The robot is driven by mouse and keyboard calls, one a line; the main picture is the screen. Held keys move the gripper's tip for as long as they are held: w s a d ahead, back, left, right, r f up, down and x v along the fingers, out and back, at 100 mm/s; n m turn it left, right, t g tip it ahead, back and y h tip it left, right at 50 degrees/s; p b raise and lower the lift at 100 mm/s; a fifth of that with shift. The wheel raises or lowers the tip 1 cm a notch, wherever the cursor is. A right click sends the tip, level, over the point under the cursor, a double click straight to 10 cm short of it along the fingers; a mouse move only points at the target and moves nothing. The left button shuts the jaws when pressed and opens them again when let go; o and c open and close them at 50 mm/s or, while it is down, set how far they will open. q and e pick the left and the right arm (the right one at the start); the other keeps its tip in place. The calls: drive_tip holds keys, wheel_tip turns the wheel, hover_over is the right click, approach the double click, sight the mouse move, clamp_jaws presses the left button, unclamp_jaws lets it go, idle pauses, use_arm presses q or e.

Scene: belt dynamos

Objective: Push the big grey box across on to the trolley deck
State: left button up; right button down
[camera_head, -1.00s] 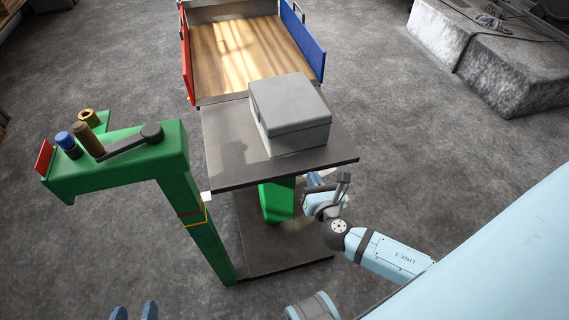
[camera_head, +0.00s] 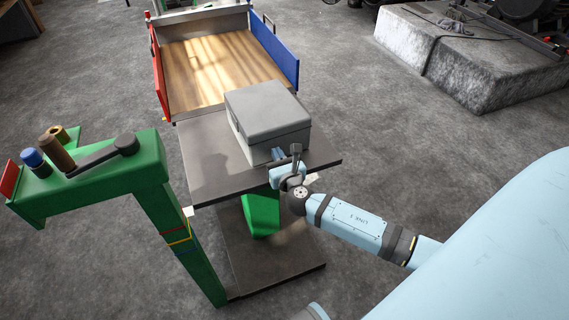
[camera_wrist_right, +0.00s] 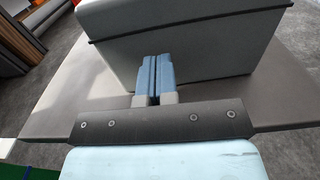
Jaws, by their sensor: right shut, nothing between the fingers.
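The big grey box (camera_head: 268,110), with a lid, sits on the dark grey table top (camera_head: 208,171), towards its right side and far end. The trolley deck (camera_head: 210,68) lies just beyond the table's far edge. It has a wooden floor, a red side on the left and a blue side on the right. My right gripper (camera_head: 279,154) is shut and empty, above the table at the box's near face. In the right wrist view its fingertips (camera_wrist_right: 155,60) point at the box's side (camera_wrist_right: 190,58); I cannot tell whether they touch. My left gripper is out of view.
A green stand (camera_head: 150,180) with a dark crank lever (camera_head: 100,155) and several coloured knobs rises left of the table. A lower grey shelf (camera_head: 275,270) is under the table top. Concrete blocks (camera_head: 470,60) stand at the back right. The table's left part is bare.

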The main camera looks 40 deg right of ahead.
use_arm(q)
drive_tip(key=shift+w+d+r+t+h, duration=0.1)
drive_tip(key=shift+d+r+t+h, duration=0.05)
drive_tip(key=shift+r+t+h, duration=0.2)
use_arm(e)
drive_tip(key=shift+x, duration=0.95)
